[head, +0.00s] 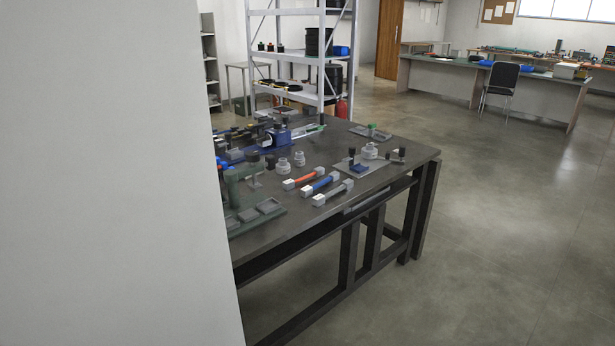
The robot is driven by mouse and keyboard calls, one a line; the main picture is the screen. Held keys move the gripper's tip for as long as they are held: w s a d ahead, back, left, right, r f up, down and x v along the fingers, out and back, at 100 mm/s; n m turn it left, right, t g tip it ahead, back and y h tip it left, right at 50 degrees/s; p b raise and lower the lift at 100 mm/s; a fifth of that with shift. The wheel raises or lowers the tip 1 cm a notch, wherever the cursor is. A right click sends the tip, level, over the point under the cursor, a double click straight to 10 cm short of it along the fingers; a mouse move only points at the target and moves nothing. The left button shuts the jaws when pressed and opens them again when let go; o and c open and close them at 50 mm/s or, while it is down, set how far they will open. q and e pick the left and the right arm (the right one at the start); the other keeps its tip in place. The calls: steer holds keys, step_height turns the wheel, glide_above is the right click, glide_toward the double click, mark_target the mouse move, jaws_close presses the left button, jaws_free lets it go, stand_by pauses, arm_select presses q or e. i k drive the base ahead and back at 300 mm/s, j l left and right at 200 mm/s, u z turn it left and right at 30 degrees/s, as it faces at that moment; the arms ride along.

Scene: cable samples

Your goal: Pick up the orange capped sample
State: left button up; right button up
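The orange capped sample (303,179) looks like a short orange rod with pale grey block-shaped ends. It lies on the dark workbench (299,222), near the middle of the visible top. A similar blue sample (322,184) and a grey sample (334,194) lie beside it, roughly parallel and nearer the front right edge. All three rest flat and apart. Neither of my grippers is in view.
A large plain pale surface (110,180) fills the left and hides part of the bench. Small fixtures, a blue vise (281,135) and white fittings (370,151) crowd the bench. Shelving (306,60) stands behind. Open floor (480,240) lies to the right.

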mark_target(288, 184)
steer(key=i+l, duration=0.5)
steer(key=i, duration=0.15)
steer(key=i+l, duration=0.55)
steer(key=i, duration=0.15)
steer(key=i+l, duration=0.5)
steer(key=i, duration=0.15)
steer(key=i+l, duration=1.05)
steer(key=i, duration=0.3)
steer(key=u, duration=1.35)
